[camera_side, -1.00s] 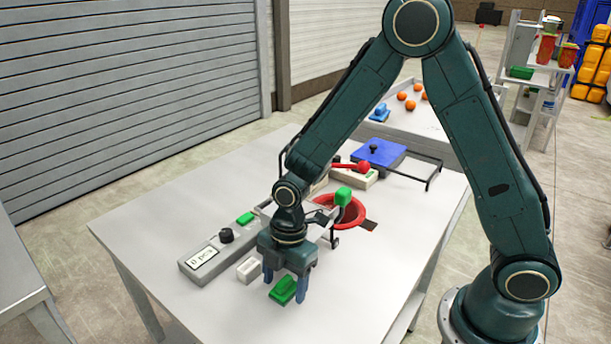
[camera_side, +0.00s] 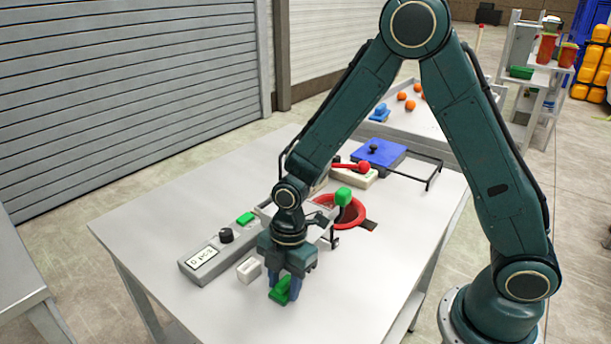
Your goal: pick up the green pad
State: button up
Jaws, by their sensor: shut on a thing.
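The green pad (camera_side: 281,291) is at the near part of the white table, below my gripper. My gripper (camera_side: 283,284) points straight down and is shut on the green pad, with a blue finger on each side of it. The pad is at table height; I cannot tell whether it touches the table. Part of the pad is hidden by the fingers.
A small white block (camera_side: 249,270) stands close to the left of my gripper. Behind it is a grey counter box (camera_side: 205,262) with a black knob. The table's near left (camera_side: 160,285) is clear.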

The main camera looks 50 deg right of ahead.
aim_at(285, 276)
jog(key=shift+r, duration=0.2)
notch_tip(285, 276, up, 20)
jog(key=shift+f, duration=0.15)
dwell(0.6)
dwell(0.4)
jog(key=shift+o, duration=0.8)
jog(key=shift+w+d+f, duration=0.25)
jog(key=shift+w+d, duration=0.05)
jog(key=shift+d, duration=0.2)
jog(key=shift+c, duration=0.3)
jog(key=w+d+f, duration=0.2)
jog(key=d, duration=0.3)
jog(key=w+d+f, duration=0.1)
jog(key=d+f, duration=0.1)
jog(key=d, duration=0.3)
jog(key=shift+w+d+f, duration=0.15)
jog(key=shift+w+d, duration=0.1)
jog(key=shift+w, duration=0.15)
jog(key=shift+f, duration=0.1)
jog(key=shift+f, duration=2.9)
